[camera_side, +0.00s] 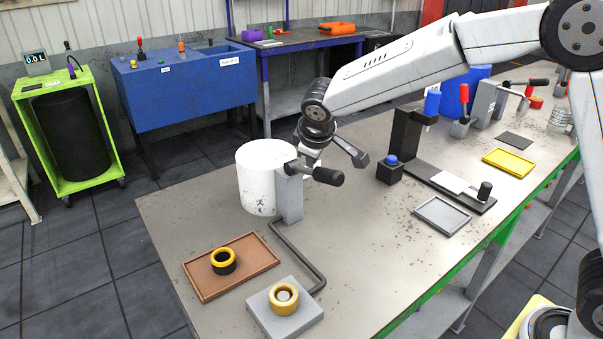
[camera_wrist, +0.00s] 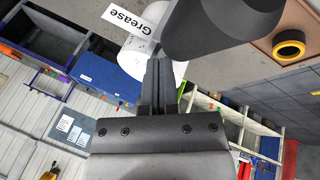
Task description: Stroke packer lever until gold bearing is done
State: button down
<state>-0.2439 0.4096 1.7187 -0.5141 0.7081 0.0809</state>
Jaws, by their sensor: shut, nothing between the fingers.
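The packer lever's black handle (camera_side: 328,176) sticks out to the right from the top of a grey post (camera_side: 288,200). My gripper (camera_side: 303,160) is shut and empty at the top of the post, close to the lever. In the wrist view its fingers (camera_wrist: 158,75) are together beside a large dark handle (camera_wrist: 220,25); I cannot tell whether they touch it. One gold-rimmed bearing (camera_side: 284,298) sits on the grey packer block (camera_side: 302,318). Another gold-rimmed bearing (camera_side: 223,261), with a dark body, lies on the brown tray (camera_side: 258,243); it also shows in the wrist view (camera_wrist: 289,46).
A white grease tub (camera_side: 262,178) stands directly behind the post. A bent grey pipe (camera_side: 308,262) runs from the post to the block. To the right stand a black press (camera_side: 402,140), a grey tray (camera_side: 443,214) and a yellow tray (camera_side: 510,163).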

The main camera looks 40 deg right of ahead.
aim_at(314, 172)
jog(key=shift+s+f, duration=0.3)
jog(key=shift+f, duration=0.5)
jog(key=shift+s+f, duration=0.25)
jog(key=shift+f, duration=0.55)
dwell(2.5)
jog(key=shift+r, duration=0.1)
dwell(0.3)
jog(key=shift+w+r, duration=0.3)
jog(key=shift+r, duration=0.55)
jog(key=shift+w+r, duration=0.3)
jog(key=shift+r, duration=0.5)
jog(key=shift+w+r, duration=0.3)
jog(key=shift+r, duration=0.55)
jog(key=shift+w+r, duration=0.25)
jog(key=shift+r, duration=0.5)
jog(key=shift+w+r, duration=0.3)
jog(key=shift+r, duration=0.5)
jog(key=shift+w+r, duration=0.25)
jog(key=shift+r, duration=0.5)
